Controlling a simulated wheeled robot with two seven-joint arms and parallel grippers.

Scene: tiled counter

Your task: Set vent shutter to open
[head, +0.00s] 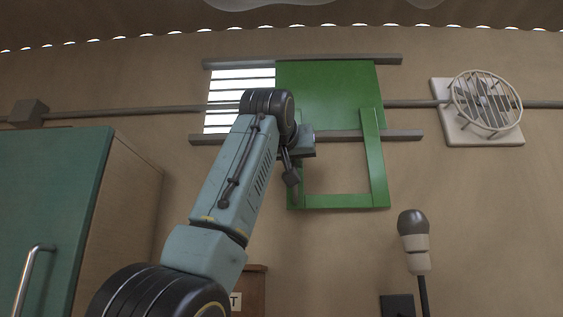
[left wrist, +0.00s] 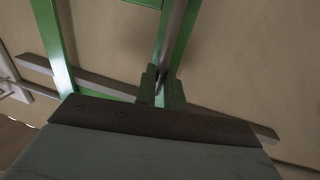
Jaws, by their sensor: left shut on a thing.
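The vent shutter is a green panel (head: 328,95) between two grey horizontal rails on the wall. A green U-shaped handle frame (head: 345,201) hangs below it. White vent slats (head: 238,80) show uncovered to the left of the panel; whether more lie behind it is hidden. My left gripper (head: 296,188) is at the frame's left upright, below the lower rail. In the left wrist view its jaws (left wrist: 160,90) are shut on a green upright of the frame, while the other upright (left wrist: 53,45) stands apart to the left. My right gripper is not in view.
The lower rail (head: 400,135) and upper rail (head: 340,59) run along the shutter. A round caged fan (head: 486,101) is on the wall at right. A green cabinet (head: 55,210) stands at left. A dark-topped, microphone-like object (head: 413,240) stands at lower right.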

